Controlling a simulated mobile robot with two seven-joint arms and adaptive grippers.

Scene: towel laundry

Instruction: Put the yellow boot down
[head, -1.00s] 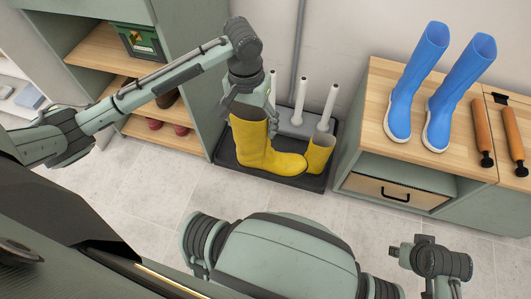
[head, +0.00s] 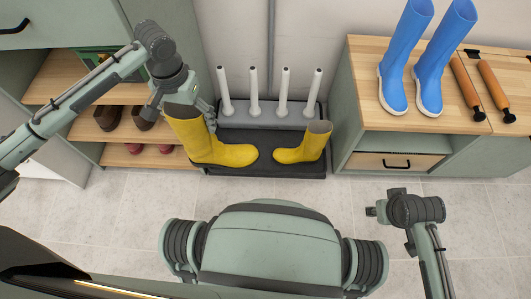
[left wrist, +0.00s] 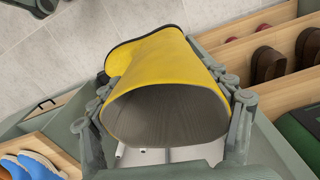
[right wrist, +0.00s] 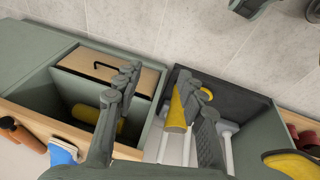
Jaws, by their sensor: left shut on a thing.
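My left gripper (head: 186,98) is shut on a yellow boot (head: 225,154) by the top of its shaft. The held boot is nearly upright, toe to the right, over the left part of the black tray (head: 265,172); I cannot tell if its sole touches. The left wrist view shows the boot's open top (left wrist: 165,118) between the fingers. A second, shorter-looking yellow boot (head: 305,146) stands on the tray at the right, toe to the left, apart from the held one. My right gripper (head: 372,211) is open and empty, well in front of the tray.
Several white pegs (head: 254,90) rise from a grey base behind the tray. A cabinet at the right carries blue boots (head: 432,60) and orange rolling-pin-like objects (head: 467,88). A shelf with shoes (head: 107,118) is at the left. The floor (head: 110,220) in front is clear.

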